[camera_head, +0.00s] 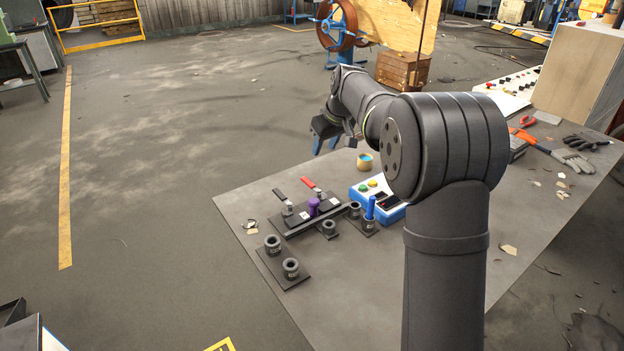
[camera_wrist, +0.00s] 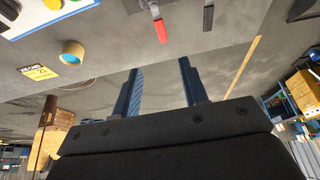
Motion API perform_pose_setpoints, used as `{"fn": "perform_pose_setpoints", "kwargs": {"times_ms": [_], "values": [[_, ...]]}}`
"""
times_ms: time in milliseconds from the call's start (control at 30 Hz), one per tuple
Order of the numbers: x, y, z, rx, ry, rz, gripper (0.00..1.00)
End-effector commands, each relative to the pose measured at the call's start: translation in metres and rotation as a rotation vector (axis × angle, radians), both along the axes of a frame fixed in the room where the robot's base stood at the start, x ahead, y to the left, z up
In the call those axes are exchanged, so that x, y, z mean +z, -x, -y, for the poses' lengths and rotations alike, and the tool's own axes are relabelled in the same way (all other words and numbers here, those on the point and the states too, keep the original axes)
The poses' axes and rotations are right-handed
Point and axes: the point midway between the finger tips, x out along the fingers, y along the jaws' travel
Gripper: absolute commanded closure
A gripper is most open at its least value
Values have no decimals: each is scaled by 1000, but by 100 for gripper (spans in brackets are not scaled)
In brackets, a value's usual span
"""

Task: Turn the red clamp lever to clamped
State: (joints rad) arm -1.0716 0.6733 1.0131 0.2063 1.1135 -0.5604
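The red clamp lever (camera_head: 309,183) is on a dark base plate (camera_head: 296,227) on the table, with its red handle pointing up and left, away from the plate. In the wrist view the red lever (camera_wrist: 161,31) shows at the top centre, beyond the fingertips. A black-handled lever (camera_head: 280,196) sits left of it on the same plate, also in the wrist view (camera_wrist: 208,18). My gripper (camera_wrist: 159,66) has its two blue fingers wide apart with nothing between them. In the head view my gripper (camera_head: 326,142) is above and beyond the levers, apart from them.
A purple peg (camera_head: 313,206) stands near the red lever. A blue-and-white button box (camera_head: 376,195), a blue peg (camera_head: 370,207) and a small round tan container (camera_head: 365,161) are to the right. Black sockets (camera_head: 290,268) stand in front. The table's left edge is close to the levers.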

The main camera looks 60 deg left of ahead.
Motion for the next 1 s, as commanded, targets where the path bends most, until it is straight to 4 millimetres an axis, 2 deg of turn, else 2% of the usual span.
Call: {"fn": "perform_pose_setpoints", "kwargs": {"times_ms": [600, 800, 1000], "values": [[-119, 1, -48, -1, 2, -1, 60], [-143, 1, -59, 0, 0, 0, 60], [-151, 1, -62, -1, -1, 1, 60]]}}
